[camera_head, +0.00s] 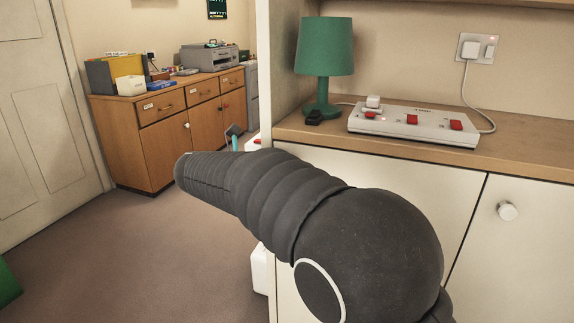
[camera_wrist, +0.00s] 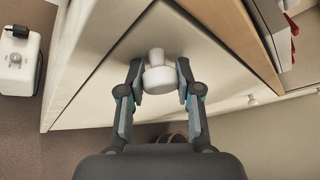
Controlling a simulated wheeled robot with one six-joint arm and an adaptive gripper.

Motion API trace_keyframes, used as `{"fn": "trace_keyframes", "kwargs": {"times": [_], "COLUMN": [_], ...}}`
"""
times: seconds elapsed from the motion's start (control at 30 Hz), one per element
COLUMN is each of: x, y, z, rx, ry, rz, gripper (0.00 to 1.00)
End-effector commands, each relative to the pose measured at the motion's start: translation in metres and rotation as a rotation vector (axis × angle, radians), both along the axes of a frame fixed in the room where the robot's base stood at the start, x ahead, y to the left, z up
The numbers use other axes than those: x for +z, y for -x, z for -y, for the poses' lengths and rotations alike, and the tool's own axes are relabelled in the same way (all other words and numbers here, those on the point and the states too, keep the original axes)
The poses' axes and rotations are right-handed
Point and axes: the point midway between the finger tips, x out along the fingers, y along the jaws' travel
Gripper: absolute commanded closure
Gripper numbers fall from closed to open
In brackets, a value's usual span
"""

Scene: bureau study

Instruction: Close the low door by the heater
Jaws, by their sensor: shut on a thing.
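My gripper (camera_wrist: 158,82) is shut on a round white knob (camera_wrist: 157,78), with one dark finger on each side of it. The knob is on a cream cabinet door (camera_wrist: 90,112), which fills the middle of the wrist view. I cannot tell how far the door stands from its frame. In the head view my dark arm crosses in front of the low cream cabinet and hides the gripper's hold. A white box-shaped thing (camera_wrist: 15,72), which may be the heater, stands on the floor at the left of the wrist view. A little white also shows beside the cabinet (camera_head: 259,270).
The wooden counter (camera_head: 405,152) above holds a green lamp (camera_head: 323,60) and a white switch strip (camera_head: 412,124). Another cream door (camera_head: 535,240) has its own knob (camera_head: 507,211) at the right. A wooden sideboard (camera_head: 150,160) stands behind.

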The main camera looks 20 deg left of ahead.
Motion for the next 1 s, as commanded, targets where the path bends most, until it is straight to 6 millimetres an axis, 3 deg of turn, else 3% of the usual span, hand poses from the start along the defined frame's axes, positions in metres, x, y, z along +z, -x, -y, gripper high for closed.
{"fn": "trace_keyframes", "kwargs": {"times": [0.2,0.23,0.3,0.83,1.0], "x": [0.001,0.001,0.001,0.001,0.005], "y": [-0.005,-0.005,-0.005,0.001,0.013], "z": [0.002,0.002,0.002,-0.005,-0.013], "rx": [0.003,0.003,0.003,0.011,0.014], "ry": [-0.001,-0.001,-0.001,0.0,-0.002], "rz": [0.004,0.004,0.006,0.003,0.004], "gripper": [1.0,0.59,0.42,0.41,0.41]}}
